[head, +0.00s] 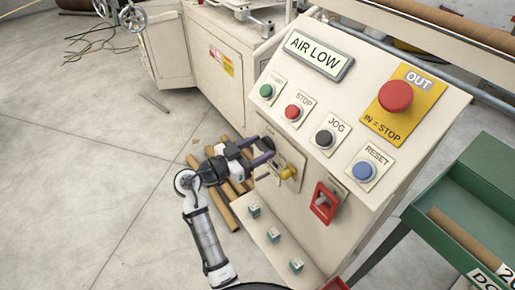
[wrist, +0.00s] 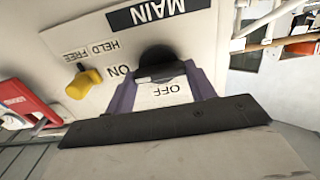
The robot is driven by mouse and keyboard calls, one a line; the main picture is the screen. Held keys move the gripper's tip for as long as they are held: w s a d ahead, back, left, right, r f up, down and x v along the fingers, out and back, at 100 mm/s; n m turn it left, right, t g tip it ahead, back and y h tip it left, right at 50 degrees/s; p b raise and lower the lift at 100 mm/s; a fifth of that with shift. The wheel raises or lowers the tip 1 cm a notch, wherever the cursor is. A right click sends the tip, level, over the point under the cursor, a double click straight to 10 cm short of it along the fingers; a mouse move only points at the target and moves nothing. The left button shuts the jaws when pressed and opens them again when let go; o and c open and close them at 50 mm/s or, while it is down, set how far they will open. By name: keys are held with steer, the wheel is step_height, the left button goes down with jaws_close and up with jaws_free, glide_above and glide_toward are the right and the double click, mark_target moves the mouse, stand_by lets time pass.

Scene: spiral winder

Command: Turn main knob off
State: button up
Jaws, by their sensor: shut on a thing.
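The black main knob (wrist: 156,60) is on a cream panel plate under the MAIN label (wrist: 147,14) in the wrist view, where the lettering appears upside down. ON is printed to the left of the knob and OFF below it. My gripper (wrist: 160,76) has its purple fingers on both sides of the knob's handle bar and is shut on it. The knob's exact pointing direction is hard to tell. In the head view my gripper (head: 268,157) reaches the panel's front face from the left and hides the knob.
A yellow selector knob (head: 289,173), labelled HELD FREE in the wrist view, sits close beside the gripper. A red switch (head: 325,203) is further right. The sloped top carries several buttons and a red stop button (head: 395,96). Cardboard tubes (head: 228,216) lie on the floor below.

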steer(key=shift+n, duration=0.3)
steer(key=n+p, duration=0.1)
steer(key=n, duration=0.2)
steer(key=shift+r+n+p, duration=0.1)
steer(key=shift+n+p, duration=0.2)
steer(key=shift+n, duration=0.1)
steer(key=n+p, duration=0.2)
steer(key=n, duration=0.2)
steer(key=shift+w+a+p, duration=0.1)
steer(key=shift+p, duration=0.2)
steer(key=n+p, duration=0.4)
steer(key=n, duration=0.1)
steer(key=shift+n, duration=0.4)
steer(key=shift+f+n+p, duration=0.25)
steer(key=shift+n+p, duration=1.3)
steer(key=shift+n, duration=0.25)
steer(key=shift+f, duration=0.1)
steer(key=o, duration=1)
